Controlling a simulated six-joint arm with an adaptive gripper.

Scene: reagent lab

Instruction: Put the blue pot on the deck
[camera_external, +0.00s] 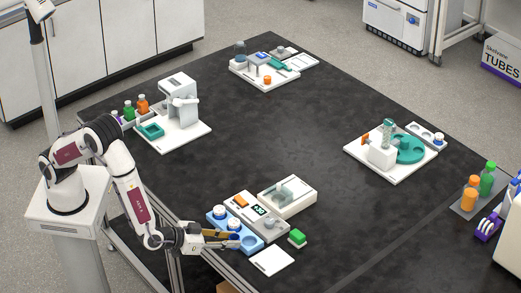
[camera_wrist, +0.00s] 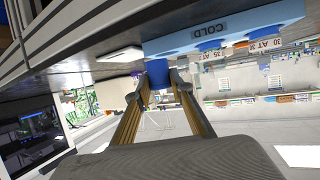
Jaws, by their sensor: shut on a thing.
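My gripper (camera_external: 236,240) is low at the front edge of the black table, at the light blue block with white-capped pots (camera_external: 222,218). In the wrist view my gripper (camera_wrist: 160,80) has its two fingers on either side of a blue thing, taken as the blue pot (camera_wrist: 158,72). It sits right by the light blue block (camera_wrist: 240,28) marked COLD. I cannot tell whether the pot still touches the block. In the external view the fingers mostly hide the pot. Which surface is the deck is not clear from these views.
Other stations stand farther back, including one with a teal disc (camera_external: 408,150). The table's middle is clear.

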